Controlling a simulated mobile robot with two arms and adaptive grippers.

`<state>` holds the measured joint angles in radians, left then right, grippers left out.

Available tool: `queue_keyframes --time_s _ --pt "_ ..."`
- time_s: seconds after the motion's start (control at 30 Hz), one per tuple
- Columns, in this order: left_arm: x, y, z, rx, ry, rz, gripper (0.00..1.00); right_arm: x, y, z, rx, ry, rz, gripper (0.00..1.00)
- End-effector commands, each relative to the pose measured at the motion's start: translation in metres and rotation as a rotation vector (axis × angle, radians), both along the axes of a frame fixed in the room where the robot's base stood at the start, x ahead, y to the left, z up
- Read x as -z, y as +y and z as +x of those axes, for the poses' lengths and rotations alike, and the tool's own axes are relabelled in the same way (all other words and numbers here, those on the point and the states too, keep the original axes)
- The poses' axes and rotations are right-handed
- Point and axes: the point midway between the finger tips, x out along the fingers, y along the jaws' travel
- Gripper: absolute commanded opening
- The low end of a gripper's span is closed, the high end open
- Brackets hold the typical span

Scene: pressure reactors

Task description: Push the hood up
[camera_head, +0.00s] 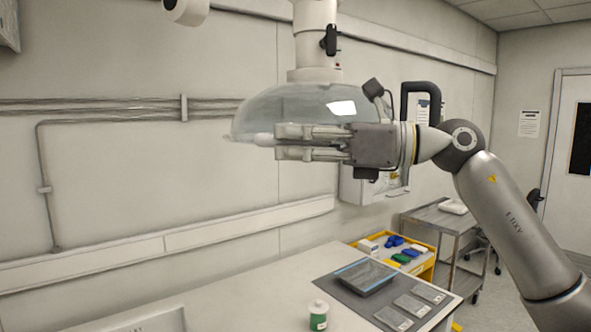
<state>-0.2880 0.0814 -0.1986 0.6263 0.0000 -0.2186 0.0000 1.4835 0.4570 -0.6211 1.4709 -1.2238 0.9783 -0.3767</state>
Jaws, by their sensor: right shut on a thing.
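The hood (285,105) is a clear dome hanging below a white vertical duct (316,35) with a black lever. It hangs above the far side of the white bench. My right gripper (277,142) comes in from the right, in front of the hood's lower edge. Its fingers point left and are shut on the hood's pale handle (261,139), whose end shows just left of the fingertips. The gripper hides much of the right part of the rim. My left gripper is not in view.
The white bench (240,300) below holds a green-and-white jar (318,315) and a dark mat (335,288) with flat plates. A yellow tray (423,268) and a metal cart (450,220) are at right. Pipes (110,108) run along the wall behind. There is open air left of the hood.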

Motion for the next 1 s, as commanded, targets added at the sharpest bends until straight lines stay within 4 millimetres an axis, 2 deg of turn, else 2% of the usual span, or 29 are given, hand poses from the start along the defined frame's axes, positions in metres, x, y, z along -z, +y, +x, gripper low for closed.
queue_keyframes --time_s 0.03,0.2,0.4,0.67,0.7,0.8,1.0 --pt "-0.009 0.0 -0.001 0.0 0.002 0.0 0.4 -0.015 -0.002 0.001 0.008 -0.001 0.005 0.0" --pt "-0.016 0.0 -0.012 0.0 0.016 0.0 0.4 -0.03 -0.002 0.001 0.008 -0.001 0.003 0.0" --pt "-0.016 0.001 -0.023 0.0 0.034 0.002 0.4 -0.033 -0.001 0.001 0.006 0.001 0.001 0.0" --pt "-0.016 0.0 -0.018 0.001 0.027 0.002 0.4 -0.032 -0.001 0.001 0.006 0.001 0.0 0.0" --pt "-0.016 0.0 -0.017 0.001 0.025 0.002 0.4 -0.032 -0.001 0.001 0.006 0.001 0.0 0.16" --pt "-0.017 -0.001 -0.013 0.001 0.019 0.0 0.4 -0.032 -0.001 0.001 0.006 0.001 -0.001 0.26" --pt "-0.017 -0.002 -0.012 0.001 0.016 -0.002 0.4 -0.031 -0.007 0.0 0.007 0.002 0.0 0.26"
